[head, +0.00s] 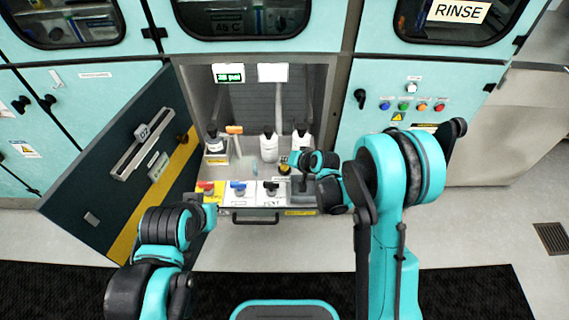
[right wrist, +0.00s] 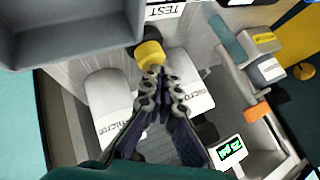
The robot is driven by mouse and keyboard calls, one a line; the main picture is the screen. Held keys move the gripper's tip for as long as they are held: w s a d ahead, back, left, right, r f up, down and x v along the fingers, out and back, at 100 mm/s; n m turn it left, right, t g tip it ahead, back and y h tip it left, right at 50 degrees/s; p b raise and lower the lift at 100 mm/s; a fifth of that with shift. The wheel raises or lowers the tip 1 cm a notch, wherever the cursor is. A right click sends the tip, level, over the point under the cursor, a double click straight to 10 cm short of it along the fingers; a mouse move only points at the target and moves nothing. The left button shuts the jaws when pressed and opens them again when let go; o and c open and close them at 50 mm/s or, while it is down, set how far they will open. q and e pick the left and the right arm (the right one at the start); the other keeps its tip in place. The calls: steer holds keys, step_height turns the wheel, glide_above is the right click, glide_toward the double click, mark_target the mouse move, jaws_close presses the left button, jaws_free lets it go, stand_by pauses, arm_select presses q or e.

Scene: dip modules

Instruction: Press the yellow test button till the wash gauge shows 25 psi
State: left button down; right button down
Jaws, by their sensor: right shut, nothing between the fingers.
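The yellow test button (head: 285,168) stands on the panel inside the open middle bay. In the right wrist view the yellow button (right wrist: 149,54) is round, on a dark base beside a TEST label (right wrist: 165,11). My right gripper (right wrist: 160,72) is shut and empty. Its fingertips are right at the button's edge; I cannot tell whether they touch it. The right gripper (head: 297,160) is small in the head view. The wash gauge (head: 229,73) has green figures that look like 25 psi, though small; it also shows in the right wrist view (right wrist: 231,148). My left gripper is not distinguishable behind its arm.
White bottles (head: 268,146) stand behind the button. The dark door (head: 100,190) hangs open on the left. A grey tray (right wrist: 70,35) lies near the gripper.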

steer(key=shift+r, duration=0.55)
steer(key=shift+r+p, duration=1.95)
steer(key=shift+r, duration=0.65)
steer(key=shift+f, duration=0.1)
